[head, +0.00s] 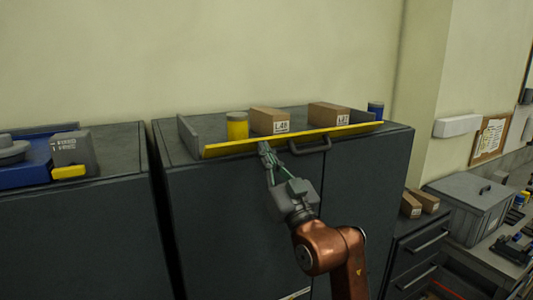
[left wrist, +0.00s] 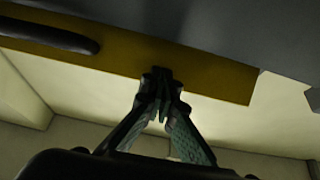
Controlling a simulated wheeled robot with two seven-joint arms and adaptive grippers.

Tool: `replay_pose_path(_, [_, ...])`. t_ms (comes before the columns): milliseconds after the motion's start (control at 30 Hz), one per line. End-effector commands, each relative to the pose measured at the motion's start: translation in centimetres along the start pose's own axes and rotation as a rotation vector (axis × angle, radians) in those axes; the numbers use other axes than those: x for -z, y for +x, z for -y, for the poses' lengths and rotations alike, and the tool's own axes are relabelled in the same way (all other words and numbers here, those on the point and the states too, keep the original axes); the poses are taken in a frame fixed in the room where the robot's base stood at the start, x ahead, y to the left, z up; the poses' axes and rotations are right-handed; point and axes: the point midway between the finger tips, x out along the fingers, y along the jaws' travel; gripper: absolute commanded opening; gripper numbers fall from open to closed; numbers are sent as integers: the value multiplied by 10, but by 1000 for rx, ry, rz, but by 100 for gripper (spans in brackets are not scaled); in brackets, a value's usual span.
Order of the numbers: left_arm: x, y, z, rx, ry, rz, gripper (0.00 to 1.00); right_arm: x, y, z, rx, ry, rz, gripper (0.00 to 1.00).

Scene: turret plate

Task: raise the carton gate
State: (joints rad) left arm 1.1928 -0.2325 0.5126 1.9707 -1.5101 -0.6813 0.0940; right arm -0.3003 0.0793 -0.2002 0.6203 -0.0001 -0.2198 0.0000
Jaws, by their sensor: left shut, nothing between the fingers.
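The carton gate is a long yellow bar (head: 235,148) along the front top edge of a dark cabinet, with a dark handle (head: 310,146) at its middle. Two brown cartons, a left one (head: 269,121) and a right one (head: 328,115), stand behind it. My left gripper (head: 263,148) is shut and empty, its fingertips at the bar, left of the handle. In the left wrist view the closed fingertips (left wrist: 160,74) overlap the yellow bar (left wrist: 205,70), and the handle (left wrist: 45,34) is off to the left. I cannot tell whether they touch. My right gripper is not in view.
A yellow can (head: 237,126) and a blue can (head: 375,110) flank the cartons. A grey side wall (head: 188,137) stands at the left. Another cabinet (head: 75,235) stands left, past a narrow gap. A grey lidded box (head: 470,207) sits at the right.

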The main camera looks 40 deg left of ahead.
Motion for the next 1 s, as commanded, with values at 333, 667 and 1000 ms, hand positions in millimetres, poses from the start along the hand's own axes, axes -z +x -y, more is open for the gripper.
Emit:
replay_pose_path(333, [2, 23, 1, 2, 1, 0, 0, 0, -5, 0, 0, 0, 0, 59])
replay_pose_path(667, [-2, 34, 0, 0, 1, 2, 0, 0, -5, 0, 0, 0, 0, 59])
replay_pose_path(1000, [-1, 9, 0, -1, -1, 0, 0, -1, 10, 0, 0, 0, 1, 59])
